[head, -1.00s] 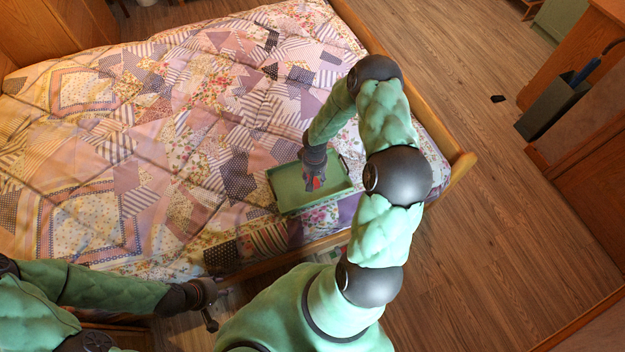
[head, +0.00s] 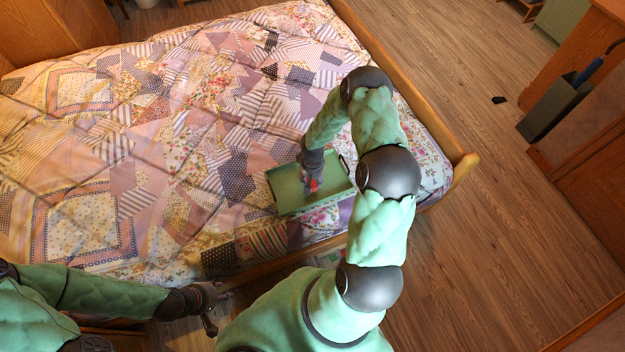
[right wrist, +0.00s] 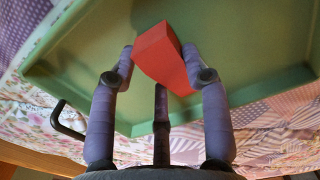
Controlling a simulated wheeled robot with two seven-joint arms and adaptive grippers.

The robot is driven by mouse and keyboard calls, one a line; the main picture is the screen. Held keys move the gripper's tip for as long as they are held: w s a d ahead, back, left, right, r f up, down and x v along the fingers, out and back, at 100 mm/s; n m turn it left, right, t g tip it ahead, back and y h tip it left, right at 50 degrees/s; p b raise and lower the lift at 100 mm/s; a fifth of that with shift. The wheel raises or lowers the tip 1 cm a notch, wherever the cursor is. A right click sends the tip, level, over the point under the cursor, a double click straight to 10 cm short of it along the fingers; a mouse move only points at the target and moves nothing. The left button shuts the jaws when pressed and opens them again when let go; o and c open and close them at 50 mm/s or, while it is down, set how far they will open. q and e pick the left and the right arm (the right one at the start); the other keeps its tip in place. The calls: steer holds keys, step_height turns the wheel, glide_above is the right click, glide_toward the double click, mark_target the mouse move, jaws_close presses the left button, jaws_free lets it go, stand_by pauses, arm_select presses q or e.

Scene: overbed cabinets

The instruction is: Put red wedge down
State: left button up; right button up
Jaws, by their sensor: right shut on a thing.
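The red wedge (right wrist: 162,55) is between the fingers of my right gripper (right wrist: 160,65) in the right wrist view, and the gripper is shut on it. In the head view a small part of the red wedge (head: 314,185) shows below my right gripper (head: 312,180). Wedge and gripper are over the green tray (head: 285,203), which lies on the bed. I cannot tell whether the wedge touches the tray floor. My left gripper (head: 212,305) is at the lower left, beside the bed and empty; its finger opening is not clear.
The tray's rim also shows in the right wrist view (right wrist: 90,112), with a dark handle (right wrist: 68,118) at its side. A patchwork quilt (head: 160,130) covers the bed. The wooden bed rail (head: 400,85) runs along the right. Bare floor (head: 500,230) lies beyond it.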

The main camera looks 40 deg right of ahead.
mark_target(313, 181)
steer(key=shift+f, duration=0.2)
steer(key=o, duration=1.2)
steer(key=shift+c, duration=0.2)
steer(key=shift+r, duration=0.15)
steer(key=shift+r, duration=0.15)
step_height(313, 181, up, 12)
steer(key=p, duration=0.5)
steer(key=s+a+f+n+y, duration=0.1)
steer(key=s+a+f+y, duration=0.15)
steer(key=a, duration=0.75)
steer(key=s+a+f+y, duration=0.1)
steer(key=s+a, duration=0.2)
steer(key=a, duration=0.7)
steer(key=s+a, duration=0.8)
steer(key=shift+s+r, duration=0.15)
steer(key=shift+s, duration=0.15)
